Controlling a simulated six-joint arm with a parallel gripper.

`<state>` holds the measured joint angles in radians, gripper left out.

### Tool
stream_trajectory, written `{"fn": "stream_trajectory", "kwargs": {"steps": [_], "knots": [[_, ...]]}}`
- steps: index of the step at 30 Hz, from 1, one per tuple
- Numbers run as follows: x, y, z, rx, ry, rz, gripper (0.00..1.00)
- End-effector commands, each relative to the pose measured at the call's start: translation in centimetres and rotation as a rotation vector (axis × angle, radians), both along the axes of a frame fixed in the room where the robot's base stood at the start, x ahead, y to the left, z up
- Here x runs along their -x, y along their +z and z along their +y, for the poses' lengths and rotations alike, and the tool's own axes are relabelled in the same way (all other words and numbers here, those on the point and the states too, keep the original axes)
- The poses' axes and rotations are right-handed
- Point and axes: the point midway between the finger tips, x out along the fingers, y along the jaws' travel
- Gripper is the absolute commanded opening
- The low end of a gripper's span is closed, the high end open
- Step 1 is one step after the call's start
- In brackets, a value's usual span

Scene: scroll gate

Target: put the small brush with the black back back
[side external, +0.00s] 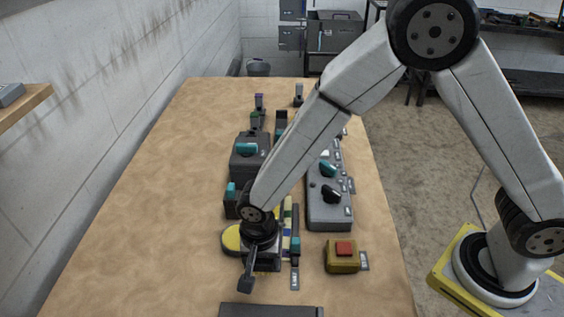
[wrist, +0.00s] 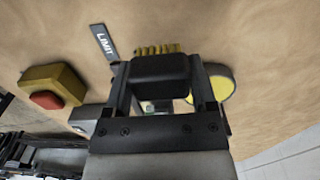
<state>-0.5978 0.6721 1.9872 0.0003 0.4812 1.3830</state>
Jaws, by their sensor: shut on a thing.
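The small brush (wrist: 160,70) has a black back and yellow bristles. In the wrist view my gripper (wrist: 160,85) is shut on it, one finger at each end of the black back. The bristles (wrist: 158,48) point away from the palm, over the tan tabletop; I cannot tell whether they touch anything. In the side view my gripper (side external: 260,262) is low over the near part of the table, beside a yellow round pad. The brush cannot be made out clearly there.
A yellow round pad (side external: 231,238) lies left of my gripper. A yellow box with a red button (side external: 345,252) stands right. Grey control panels (side external: 330,208) and dark boxes (side external: 250,165) stand behind. A dark flat object (side external: 270,311) lies at the near edge. The table's left side is clear.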

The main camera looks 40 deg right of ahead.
Motion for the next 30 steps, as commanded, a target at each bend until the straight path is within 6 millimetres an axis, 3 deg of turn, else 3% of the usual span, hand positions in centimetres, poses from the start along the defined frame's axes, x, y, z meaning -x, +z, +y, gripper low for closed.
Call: {"fn": "stream_trajectory", "kwargs": {"steps": [8, 19, 30], "knots": [[-0.3, -0.5, 0.1, 0.001, 0.000, 0.001, 0.26], [-0.4, -3.6, 0.2, 0.000, 0.000, 0.001, 0.26], [-0.5, -3.8, 0.3, -0.001, 0.000, 0.001, 0.26]]}}
